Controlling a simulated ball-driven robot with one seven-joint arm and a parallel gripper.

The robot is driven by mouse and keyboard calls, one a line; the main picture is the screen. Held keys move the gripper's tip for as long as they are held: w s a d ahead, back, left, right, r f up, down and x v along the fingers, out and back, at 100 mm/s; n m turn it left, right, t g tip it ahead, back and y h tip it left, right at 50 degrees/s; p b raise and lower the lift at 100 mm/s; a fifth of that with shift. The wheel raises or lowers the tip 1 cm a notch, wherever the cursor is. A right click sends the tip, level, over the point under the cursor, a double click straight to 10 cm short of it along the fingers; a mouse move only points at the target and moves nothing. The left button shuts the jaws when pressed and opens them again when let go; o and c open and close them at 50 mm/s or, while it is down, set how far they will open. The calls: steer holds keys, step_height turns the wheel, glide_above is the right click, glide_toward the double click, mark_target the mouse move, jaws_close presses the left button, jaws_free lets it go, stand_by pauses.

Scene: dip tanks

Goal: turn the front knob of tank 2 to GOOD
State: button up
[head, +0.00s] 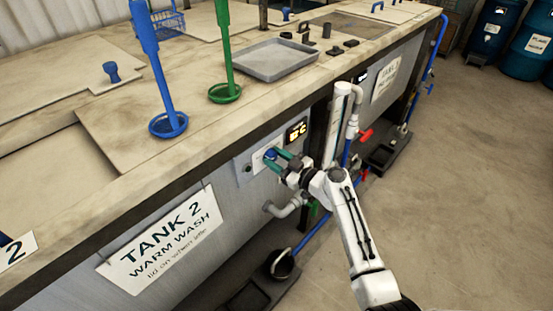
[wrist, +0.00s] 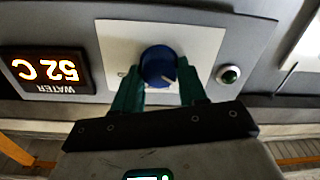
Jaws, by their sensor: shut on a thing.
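The front knob of tank 2 (wrist: 157,64) is round and blue, with a pale pointer mark toward its lower right in the wrist view. It sits on a pale plate (wrist: 205,45). My gripper (wrist: 160,76) has its green fingers on either side of the knob and is shut on it. In the head view, the knob (head: 270,154) is largely covered by my gripper (head: 279,159) on the tank front. The markings around the knob, including GOOD, are hidden or too small to read. The tank 2 sign (head: 160,240) reads WARM WASH.
A lit WATER display (wrist: 45,70) is beside the plate, upside down in the wrist view.

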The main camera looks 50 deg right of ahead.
steer(key=shift+c, duration=1.1)
steer(key=shift+b, duration=0.3)
steer(key=m+b, duration=0.1)
steer(key=m, duration=0.1)
steer(key=m+b, duration=0.1)
steer(key=b, duration=0.1)
steer(key=shift+f+m, duration=0.2)
steer(key=shift+m, duration=0.2)
steer(key=m+b, duration=0.1)
steer(key=m, duration=0.2)
steer(key=shift+d+m+b, duration=0.1)
steer(key=shift+m+b, duration=0.2)
steer(key=shift+b, duration=0.1)
steer(key=m+b, duration=0.1)
steer(key=m, duration=0.3)
steer(key=shift+r+m, duration=0.1)
steer(key=shift+m, duration=0.3)
steer(key=m+p, duration=0.1)
steer(key=m, duration=0.5)
steer(key=shift+d+h, duration=0.1)
steer(key=shift+h, duration=0.2)
steer(key=m+p, duration=0.2)
steer(key=m, duration=0.4)
steer(key=shift+f+m, duration=0.2)
steer(key=shift+m, duration=0.1)
